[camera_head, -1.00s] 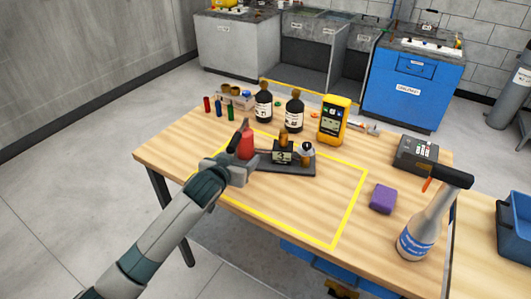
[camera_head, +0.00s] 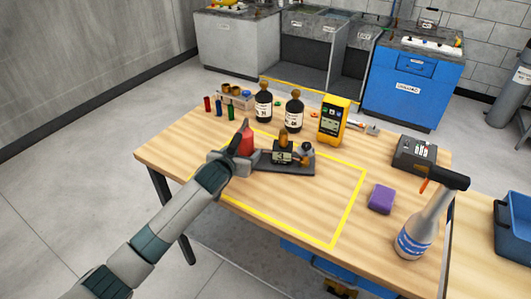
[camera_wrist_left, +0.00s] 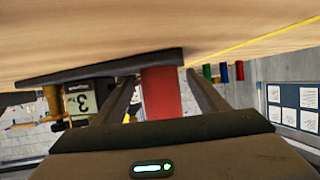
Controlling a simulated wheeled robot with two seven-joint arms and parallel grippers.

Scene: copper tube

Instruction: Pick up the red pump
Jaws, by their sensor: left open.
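The red pump (camera_head: 246,143) stands at the left end of a dark base plate (camera_head: 290,169) on the wooden table. My left gripper (camera_head: 240,158) is at the pump, low over the table, and hides part of it. In the left wrist view the picture is upside down, and the red pump (camera_wrist_left: 161,94) shows between the two fingers of my left gripper (camera_wrist_left: 161,76). The fingers are apart, one on each side, with a gap visible on both sides. My right gripper is not in view.
A block marked 3 (camera_head: 282,153) stands right of the pump on the base plate. Dark bottles (camera_head: 294,112) and a yellow meter (camera_head: 334,120) are behind it. A purple sponge (camera_head: 382,199) and spray bottle (camera_head: 420,225) are at right. The table inside the yellow outline is largely clear in front.

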